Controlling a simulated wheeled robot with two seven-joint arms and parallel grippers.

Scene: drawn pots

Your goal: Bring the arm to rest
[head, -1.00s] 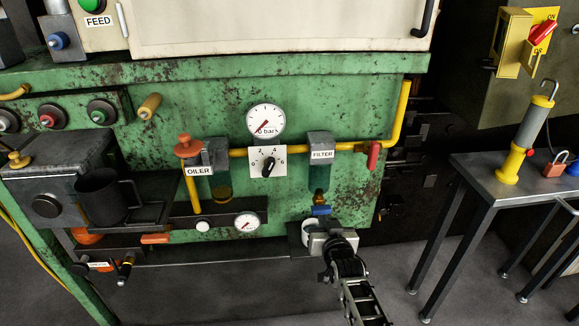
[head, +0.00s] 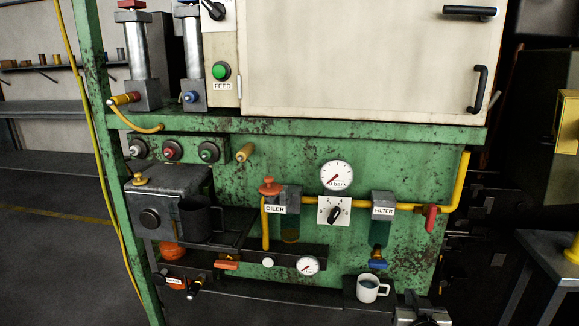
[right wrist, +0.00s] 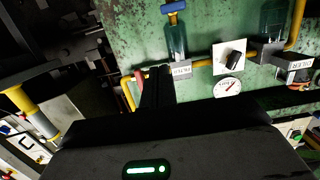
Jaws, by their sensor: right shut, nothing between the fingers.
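My right gripper (head: 422,316) shows at the bottom edge of the head view, partly cut off, to the right of and below a white mug (head: 372,288) and apart from it. In the right wrist view, its dark fingers (right wrist: 156,86) are together with nothing between them. The mug stands on a dark ledge below the filter (head: 380,232) and its blue valve (head: 377,263); it holds some greyish liquid. The filter's label and blue valve also show, upside down, in the right wrist view (right wrist: 174,8). My left gripper is not in view.
The green machine (head: 340,255) carries an oiler (head: 287,198), a pressure gauge (head: 337,175), a yellow pipe and a red lever (head: 430,218). A dark grey jug (head: 200,222) sits at the left. A metal table (head: 555,262) stands at the right, with open floor before it.

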